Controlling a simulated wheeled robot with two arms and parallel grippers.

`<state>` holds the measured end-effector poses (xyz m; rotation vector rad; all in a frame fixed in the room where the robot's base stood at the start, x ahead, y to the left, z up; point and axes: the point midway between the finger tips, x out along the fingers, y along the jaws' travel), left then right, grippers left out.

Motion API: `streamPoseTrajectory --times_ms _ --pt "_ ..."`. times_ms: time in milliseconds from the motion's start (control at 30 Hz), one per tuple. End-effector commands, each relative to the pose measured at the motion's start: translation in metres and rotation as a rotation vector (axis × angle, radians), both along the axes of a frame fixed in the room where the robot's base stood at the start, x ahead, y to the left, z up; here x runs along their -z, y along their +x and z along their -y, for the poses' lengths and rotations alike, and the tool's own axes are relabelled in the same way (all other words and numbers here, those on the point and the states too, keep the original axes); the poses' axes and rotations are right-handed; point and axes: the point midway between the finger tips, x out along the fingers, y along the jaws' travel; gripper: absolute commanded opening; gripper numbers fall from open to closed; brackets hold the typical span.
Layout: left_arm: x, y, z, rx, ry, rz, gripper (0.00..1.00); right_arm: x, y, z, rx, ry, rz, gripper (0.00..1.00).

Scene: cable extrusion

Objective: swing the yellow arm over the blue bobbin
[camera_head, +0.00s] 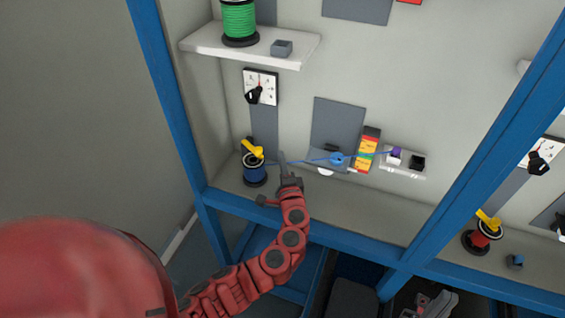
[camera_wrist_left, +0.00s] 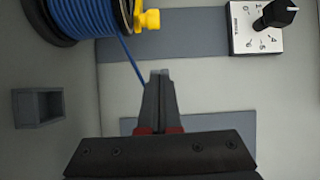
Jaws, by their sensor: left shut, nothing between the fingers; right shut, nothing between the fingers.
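The blue bobbin (camera_head: 255,173) stands upright on the lower shelf at the left of the head view. The yellow arm (camera_head: 252,148) is at its top, slanting over its upper end. In the left wrist view the blue bobbin (camera_wrist_left: 82,17) is at the upper left and the yellow arm (camera_wrist_left: 150,20) projects beside its black flange. My left gripper (camera_head: 282,160) is shut and empty, just right of the bobbin and apart from the yellow arm. Its closed fingers (camera_wrist_left: 158,85) show in the wrist view. My right gripper (camera_head: 440,303) is low at the right, away from the bobbin.
A blue cable (camera_head: 305,161) runs right from the bobbin, close by my left fingers, past a blue wheel (camera_head: 337,158). A dial (camera_head: 261,87) is above. A shelf with a green spool (camera_head: 239,20) overhangs. A blue frame post (camera_head: 178,100) stands left.

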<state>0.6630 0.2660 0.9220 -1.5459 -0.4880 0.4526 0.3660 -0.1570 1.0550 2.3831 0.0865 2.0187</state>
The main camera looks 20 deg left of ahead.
Motion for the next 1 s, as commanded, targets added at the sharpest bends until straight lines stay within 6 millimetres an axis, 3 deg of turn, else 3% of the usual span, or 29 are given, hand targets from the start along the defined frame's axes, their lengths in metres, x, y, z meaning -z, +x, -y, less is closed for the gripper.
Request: streamPoseTrajectory --times_ms 333,600,1000 --pt "-0.002 0.044 -0.032 -0.006 0.0 -0.002 0.0 -0.014 0.0 0.0 0.0 0.0 0.0 0.0" --pt "0.0 0.018 -0.052 -0.002 0.003 -0.005 0.0 -0.031 0.0 0.0 0.0 0.0 0.0 0.0" --pt "0.001 0.012 -0.055 -0.001 -0.001 -0.001 0.0 -0.033 0.0 0.0 0.0 0.0 0.0 0.0"
